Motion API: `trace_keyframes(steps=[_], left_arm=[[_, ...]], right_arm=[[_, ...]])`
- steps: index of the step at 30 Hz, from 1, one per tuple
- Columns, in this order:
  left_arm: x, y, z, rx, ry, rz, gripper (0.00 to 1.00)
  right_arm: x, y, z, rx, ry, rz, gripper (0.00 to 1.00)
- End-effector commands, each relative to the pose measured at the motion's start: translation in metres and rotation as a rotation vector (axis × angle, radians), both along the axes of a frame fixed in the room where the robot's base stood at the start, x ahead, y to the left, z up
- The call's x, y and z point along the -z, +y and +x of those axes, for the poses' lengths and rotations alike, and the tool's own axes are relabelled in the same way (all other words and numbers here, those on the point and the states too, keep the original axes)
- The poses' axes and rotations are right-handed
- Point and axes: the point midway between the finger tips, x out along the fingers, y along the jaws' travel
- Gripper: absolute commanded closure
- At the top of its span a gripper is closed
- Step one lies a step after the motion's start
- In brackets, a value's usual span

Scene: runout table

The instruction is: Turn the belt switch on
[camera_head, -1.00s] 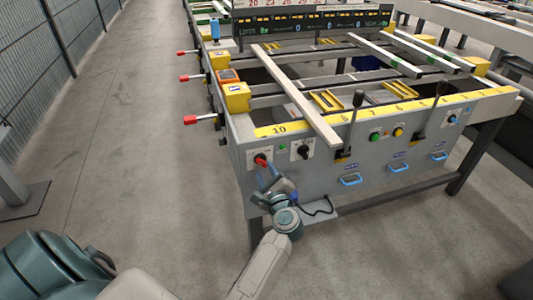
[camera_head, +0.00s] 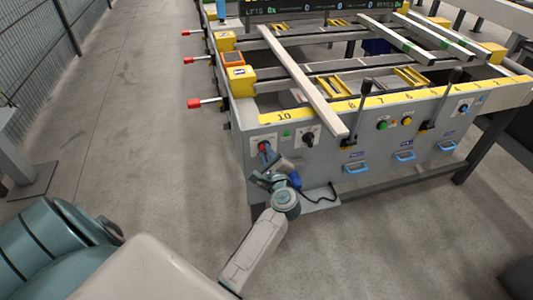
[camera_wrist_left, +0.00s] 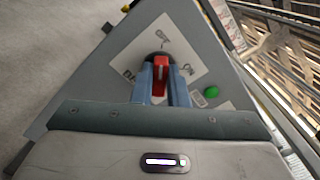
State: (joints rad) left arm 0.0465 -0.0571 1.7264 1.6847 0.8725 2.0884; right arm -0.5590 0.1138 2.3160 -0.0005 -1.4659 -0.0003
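The belt switch, a red rotary handle on a dark round base (camera_head: 264,147), is at the left end of the table's grey front panel. In the left wrist view the red handle (camera_wrist_left: 161,66) stands roughly upright on a pale label plate. My left gripper (camera_head: 271,165) is at the switch; in the wrist view its blue-grey fingers (camera_wrist_left: 162,84) lie on both sides of the handle and appear closed on it. Part of the handle is hidden between the fingers. The label's lettering is partly covered. My right gripper is not in view.
A green button (camera_wrist_left: 211,92) sits right beside the switch plate. A black rotary knob (camera_head: 308,139) is to its right on the panel. Red-tipped levers (camera_head: 194,103) stick out from the table's left side. Bare floor (camera_head: 120,130) lies to the left.

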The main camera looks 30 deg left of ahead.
Motion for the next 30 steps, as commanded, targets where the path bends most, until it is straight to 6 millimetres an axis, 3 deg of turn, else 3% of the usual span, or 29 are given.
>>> trace_keyframes(steps=[8, 12, 23, 30], left_arm=[[0.000, 0.000, 0.000, 0.001, 0.030, 0.025, 1.00], [-0.001, 0.000, 0.001, 0.001, 0.083, 0.070, 1.00], [-0.003, -0.001, 0.001, 0.000, 0.316, 0.267, 1.00], [-0.003, -0.002, 0.002, 0.000, 0.490, 0.416, 1.00]], right_arm=[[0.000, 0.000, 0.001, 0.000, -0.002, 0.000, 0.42], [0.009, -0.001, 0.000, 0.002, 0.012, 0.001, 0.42], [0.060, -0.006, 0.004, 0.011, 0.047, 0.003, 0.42], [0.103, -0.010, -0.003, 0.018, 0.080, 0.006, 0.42]])
